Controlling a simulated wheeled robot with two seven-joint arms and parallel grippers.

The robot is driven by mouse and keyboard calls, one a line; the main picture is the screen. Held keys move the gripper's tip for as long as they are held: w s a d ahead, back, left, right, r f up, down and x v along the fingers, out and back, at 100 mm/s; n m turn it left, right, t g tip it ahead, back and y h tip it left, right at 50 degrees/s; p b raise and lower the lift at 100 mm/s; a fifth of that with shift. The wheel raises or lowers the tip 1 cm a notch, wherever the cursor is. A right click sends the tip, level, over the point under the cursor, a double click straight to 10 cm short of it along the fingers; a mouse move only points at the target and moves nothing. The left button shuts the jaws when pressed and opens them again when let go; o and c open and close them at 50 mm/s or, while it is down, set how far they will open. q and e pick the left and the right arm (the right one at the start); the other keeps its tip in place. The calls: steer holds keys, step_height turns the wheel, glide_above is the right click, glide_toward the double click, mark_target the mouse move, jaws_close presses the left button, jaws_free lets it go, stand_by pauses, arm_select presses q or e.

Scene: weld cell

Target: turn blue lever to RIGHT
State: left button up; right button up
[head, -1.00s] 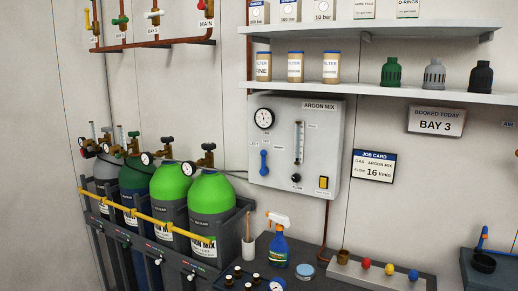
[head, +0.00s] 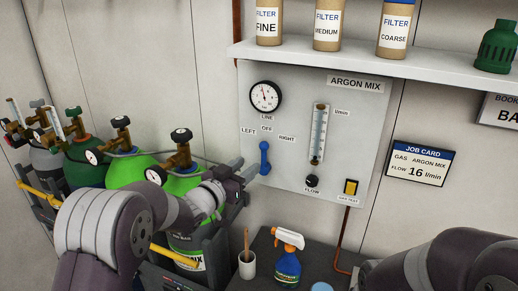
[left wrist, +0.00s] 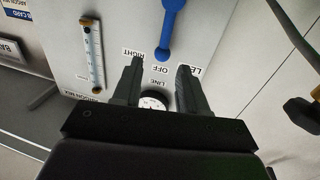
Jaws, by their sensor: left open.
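The blue lever (head: 264,158) is on the grey ARGON MIX panel (head: 350,85), below the labels LEFT, OFF and RIGHT. It stands about vertical, in line with OFF. My left gripper (head: 254,172) is just left of the lever's lower part in the head view; exact contact cannot be told there. In the left wrist view the lever (left wrist: 170,30) lies beyond the tips of my open, empty left gripper (left wrist: 157,75), roughly in line with the gap. My right gripper is out of view; part of my right arm shows at the lower right.
Gas cylinders (head: 130,170) stand in a rack at the left, under my left arm. The panel also bears a gauge (head: 265,96), a flow tube (head: 319,134), a flow knob (head: 312,181) and a yellow switch (head: 351,188). A spray bottle (head: 287,265) and cup (head: 247,265) stand below.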

mark_target(263, 153)
arm_select(q)
steer(key=p+x, duration=0.2)
steer(key=x, duration=0.5)
steer(key=shift+w+f, duration=0.1)
steer(key=shift+w, duration=0.25)
steer(key=shift+w+f, duration=0.15)
steer(key=shift+w, duration=0.05)
jaws_close()
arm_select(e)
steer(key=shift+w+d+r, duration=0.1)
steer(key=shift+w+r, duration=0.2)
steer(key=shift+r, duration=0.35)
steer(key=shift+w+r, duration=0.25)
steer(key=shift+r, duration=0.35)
